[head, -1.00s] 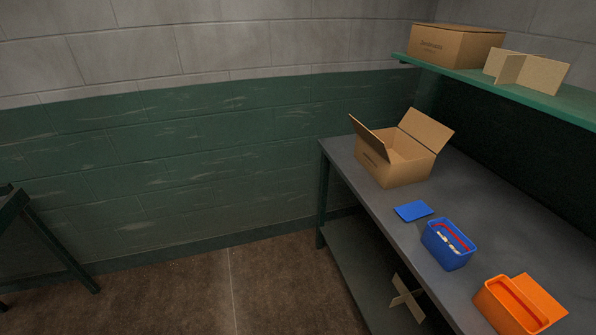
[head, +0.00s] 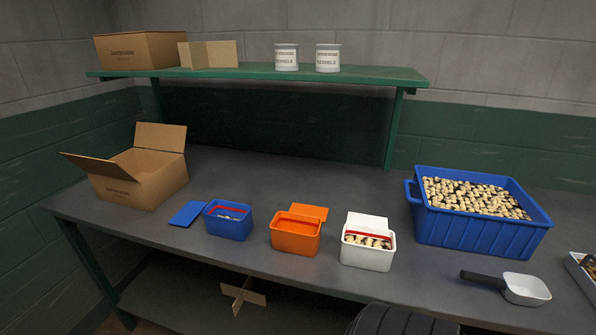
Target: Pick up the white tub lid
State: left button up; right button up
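The white tub (head: 367,255) stands on the grey workbench, right of the orange tub (head: 295,238). It holds pale brown pieces and shows a red line inside near its rim. The white tub lid (head: 367,222) is a flat white panel at the tub's back edge. Its lower part is hidden by the tub, so I cannot tell whether it touches the tub or the bench. Neither of my grippers is in view.
A blue tub (head: 229,222) with its blue lid (head: 187,214) beside it and an open carton (head: 139,174) stand left. A large blue bin (head: 478,225) of pieces and a scoop (head: 525,289) are right.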

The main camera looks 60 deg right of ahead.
aim_at(369, 221)
jog(key=z, duration=2.35)
jog(key=j+u, duration=0.1)
